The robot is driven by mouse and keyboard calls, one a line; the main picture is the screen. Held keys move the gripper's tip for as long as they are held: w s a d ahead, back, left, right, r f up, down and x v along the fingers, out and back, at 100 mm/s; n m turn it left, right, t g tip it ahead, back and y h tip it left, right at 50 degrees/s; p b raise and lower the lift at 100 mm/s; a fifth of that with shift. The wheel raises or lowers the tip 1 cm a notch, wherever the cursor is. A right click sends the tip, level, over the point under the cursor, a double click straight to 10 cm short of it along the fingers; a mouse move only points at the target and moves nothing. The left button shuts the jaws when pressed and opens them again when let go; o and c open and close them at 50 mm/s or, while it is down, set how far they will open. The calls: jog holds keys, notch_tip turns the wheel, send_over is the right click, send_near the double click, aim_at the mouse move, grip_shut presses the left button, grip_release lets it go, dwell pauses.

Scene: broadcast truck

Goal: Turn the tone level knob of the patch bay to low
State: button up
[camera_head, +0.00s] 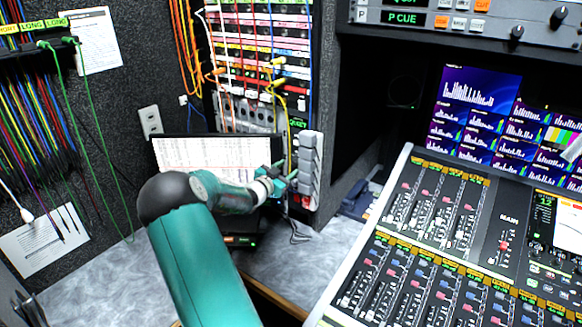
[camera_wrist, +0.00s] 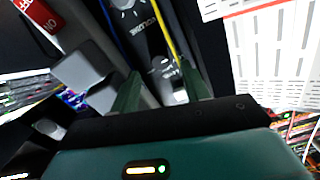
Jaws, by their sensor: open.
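The patch bay (camera_head: 262,50) is the tall rack of colored rows and plugged cables at top centre in the head view. My gripper (camera_head: 287,178) is in front of its lower right side, by a column of grey blocks (camera_head: 309,155). In the wrist view my gripper (camera_wrist: 162,82) has its two green fingers spread, with a dark panel strip (camera_wrist: 150,45) beyond them. A round dial with pale marks (camera_wrist: 125,4) is cut off at the top edge of that strip. Small pale parts show between the fingers. I cannot tell which is the tone level knob, or its setting.
A yellow cable (camera_wrist: 163,28) runs down close to the fingers. A lit document screen (camera_head: 212,155) stands behind my arm. A mixing console (camera_head: 450,240) fills the right. Green cables hang at left. Some grey desk is bare on both sides of my arm.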

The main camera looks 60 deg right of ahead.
aim_at(294, 164)
jog(key=shift+s+d, duration=0.15)
jog(key=shift+d, duration=0.65)
jog(key=shift+s+d, duration=0.1)
jog(key=shift+d, duration=0.65)
jog(key=c, duration=1)
